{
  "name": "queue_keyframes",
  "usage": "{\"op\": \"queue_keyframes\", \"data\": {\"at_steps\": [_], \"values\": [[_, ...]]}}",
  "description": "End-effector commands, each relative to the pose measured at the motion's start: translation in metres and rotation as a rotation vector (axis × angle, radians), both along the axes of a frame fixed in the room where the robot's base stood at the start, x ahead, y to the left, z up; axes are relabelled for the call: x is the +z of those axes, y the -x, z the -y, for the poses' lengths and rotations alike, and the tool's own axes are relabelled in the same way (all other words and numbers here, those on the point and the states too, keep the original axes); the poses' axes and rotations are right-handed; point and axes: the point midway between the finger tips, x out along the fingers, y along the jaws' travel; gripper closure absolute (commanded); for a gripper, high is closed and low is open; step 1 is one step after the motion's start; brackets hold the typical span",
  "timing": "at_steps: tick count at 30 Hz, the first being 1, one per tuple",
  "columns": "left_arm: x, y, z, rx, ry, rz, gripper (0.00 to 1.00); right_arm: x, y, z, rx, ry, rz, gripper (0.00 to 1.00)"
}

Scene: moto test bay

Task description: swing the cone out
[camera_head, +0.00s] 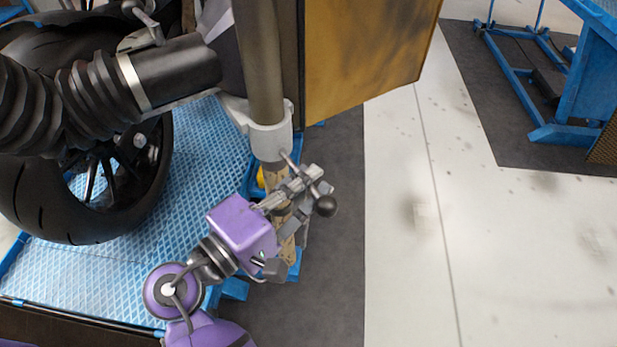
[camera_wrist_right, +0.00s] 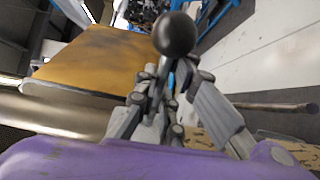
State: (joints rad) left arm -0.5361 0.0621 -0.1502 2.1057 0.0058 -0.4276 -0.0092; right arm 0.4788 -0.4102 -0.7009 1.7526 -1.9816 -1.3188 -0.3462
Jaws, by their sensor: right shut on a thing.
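My right gripper (camera_head: 297,192) is purple with grey fingers. It is shut on the thin metal lever (camera_head: 289,160) below the grey collar (camera_head: 270,131) on the upright post (camera_head: 258,60). The lever's black ball knob (camera_head: 326,206) sticks out past the fingers; in the right wrist view the knob (camera_wrist_right: 175,35) stands above them. A ridged black hose (camera_head: 90,95) with a dark cylinder (camera_head: 170,75) comes in at the left. A dark flared piece at its right end, perhaps the cone (camera_head: 228,55), is partly behind the post. My left gripper is out of view.
A motorcycle wheel (camera_head: 150,190) stands on the blue textured platform (camera_head: 100,275) at the left. A yellow-brown panel (camera_head: 365,55) is behind the post. A blue frame (camera_head: 590,75) stands far right. The pale floor (camera_head: 500,260) on the right is clear.

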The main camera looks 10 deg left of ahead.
Motion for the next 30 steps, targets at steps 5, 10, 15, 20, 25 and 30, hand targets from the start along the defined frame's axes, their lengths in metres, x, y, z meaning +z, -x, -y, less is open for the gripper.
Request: {"op": "queue_keyframes", "data": {"at_steps": [5,10,15,20,25,30], "values": [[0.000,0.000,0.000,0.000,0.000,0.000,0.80,0.001,0.001,0.003,-0.012,0.004,-0.001,0.73],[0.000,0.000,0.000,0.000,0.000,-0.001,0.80,0.000,0.001,0.002,-0.007,0.003,-0.001,0.73],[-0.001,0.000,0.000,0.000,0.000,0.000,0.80,0.000,0.002,0.000,-0.004,0.002,-0.001,0.73],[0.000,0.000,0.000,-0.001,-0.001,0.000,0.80,-0.001,0.016,-0.011,-0.002,0.001,-0.003,0.73],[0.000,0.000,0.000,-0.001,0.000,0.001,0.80,-0.002,0.045,-0.032,-0.002,0.002,-0.002,0.73],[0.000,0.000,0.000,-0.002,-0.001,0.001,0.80,-0.002,0.074,-0.052,-0.004,0.004,-0.001,0.73]]}}
